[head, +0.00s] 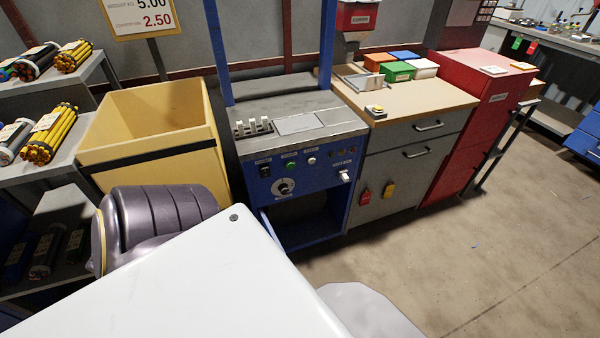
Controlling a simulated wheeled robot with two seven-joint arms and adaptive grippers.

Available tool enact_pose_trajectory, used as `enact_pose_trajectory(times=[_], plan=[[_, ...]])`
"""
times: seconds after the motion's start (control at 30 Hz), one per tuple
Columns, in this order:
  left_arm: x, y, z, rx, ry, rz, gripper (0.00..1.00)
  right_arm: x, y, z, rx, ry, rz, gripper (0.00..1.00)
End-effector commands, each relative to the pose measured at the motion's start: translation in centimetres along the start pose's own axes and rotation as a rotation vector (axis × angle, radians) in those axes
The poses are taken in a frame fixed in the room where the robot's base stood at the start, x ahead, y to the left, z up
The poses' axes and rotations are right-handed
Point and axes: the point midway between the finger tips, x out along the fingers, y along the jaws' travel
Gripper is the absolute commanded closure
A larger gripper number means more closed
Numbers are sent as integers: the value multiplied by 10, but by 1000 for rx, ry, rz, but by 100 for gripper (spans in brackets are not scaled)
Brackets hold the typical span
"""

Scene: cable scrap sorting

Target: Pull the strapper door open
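The strapper (318,170) is a blue cabinet with a grey metal top and a blue frame rising above it, at the middle of the head view. Its front panel carries a dial (284,187), several small buttons and a white switch. Below the panel, a dark hollow (318,212) shows inside the blue frame. A thin light-blue edge stands at the hollow's left side; I cannot tell whether it is the door. The white part in front hides the strapper's lower left. Neither of my grippers shows.
A yellow bin (160,125) stands left of the strapper, beside shelves of cable bundles. A grey drawer cabinet (405,180) with a wooden top and a red cabinet (485,110) stand to the right. The floor (480,255) at front right is clear.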

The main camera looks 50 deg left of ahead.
Motion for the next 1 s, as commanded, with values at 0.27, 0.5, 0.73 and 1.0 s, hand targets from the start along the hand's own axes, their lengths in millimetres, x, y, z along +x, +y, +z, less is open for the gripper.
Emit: enact_pose_trajectory(times=[0.27, 0.5, 0.73, 1.0], plan=[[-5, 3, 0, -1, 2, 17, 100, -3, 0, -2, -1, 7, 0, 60], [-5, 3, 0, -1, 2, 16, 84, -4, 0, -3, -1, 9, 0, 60], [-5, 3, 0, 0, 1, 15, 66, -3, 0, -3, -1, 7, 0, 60], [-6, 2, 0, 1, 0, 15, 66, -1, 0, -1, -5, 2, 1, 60]])
